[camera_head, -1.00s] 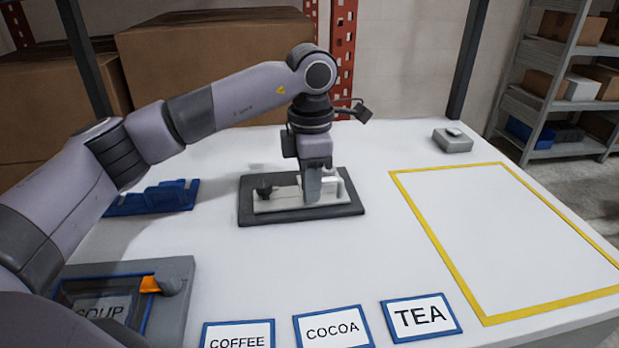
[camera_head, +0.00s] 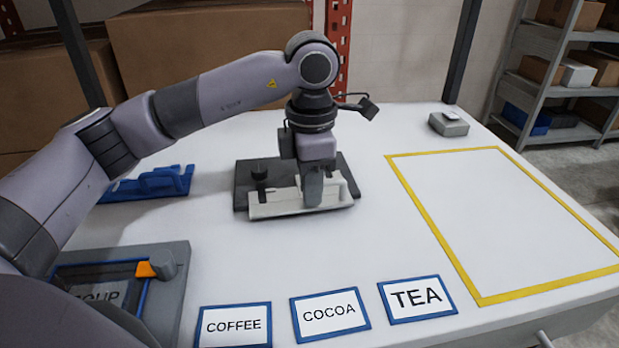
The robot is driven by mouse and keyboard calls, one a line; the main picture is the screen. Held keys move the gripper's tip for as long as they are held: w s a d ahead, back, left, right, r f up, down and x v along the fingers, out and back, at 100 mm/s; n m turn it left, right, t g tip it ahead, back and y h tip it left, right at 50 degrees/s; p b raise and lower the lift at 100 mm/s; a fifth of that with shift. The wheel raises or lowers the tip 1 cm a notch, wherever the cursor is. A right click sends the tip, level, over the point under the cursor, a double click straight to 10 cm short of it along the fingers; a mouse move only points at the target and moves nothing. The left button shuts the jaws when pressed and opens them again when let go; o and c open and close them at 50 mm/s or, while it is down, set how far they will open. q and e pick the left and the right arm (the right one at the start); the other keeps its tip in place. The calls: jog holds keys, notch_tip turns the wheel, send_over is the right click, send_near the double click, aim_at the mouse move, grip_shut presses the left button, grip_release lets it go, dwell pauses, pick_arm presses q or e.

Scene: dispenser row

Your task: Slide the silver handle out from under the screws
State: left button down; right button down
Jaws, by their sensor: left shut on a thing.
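The silver handle (camera_head: 275,208), a pale plate with a raised grip, lies along the front edge of a dark grey base (camera_head: 242,185) and partly overhangs it. My left gripper (camera_head: 312,192) points down from above and is shut on its grip, right of the middle. A black screw knob (camera_head: 259,171) stands on the left of the base, behind the plate; the plate looks clear of it. Any other screw is hidden behind my gripper. My right gripper is out of view.
Cards marked COFFEE (camera_head: 234,326), COCOA (camera_head: 330,314) and TEA (camera_head: 417,298) lie in front. A yellow-edged empty area (camera_head: 515,215) is at the right. A blue rack (camera_head: 160,183) and a grey SOUP unit (camera_head: 174,300) are left; a small grey box (camera_head: 448,124) is back right.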

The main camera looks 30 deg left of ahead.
pick_arm(q)
jog(key=shift+s+d, duration=0.25)
jog(key=shift+s, duration=0.05)
jog(key=shift+r, duration=0.15)
jog(key=shift+r+p, duration=2.05)
jog(key=shift+r, duration=0.9)
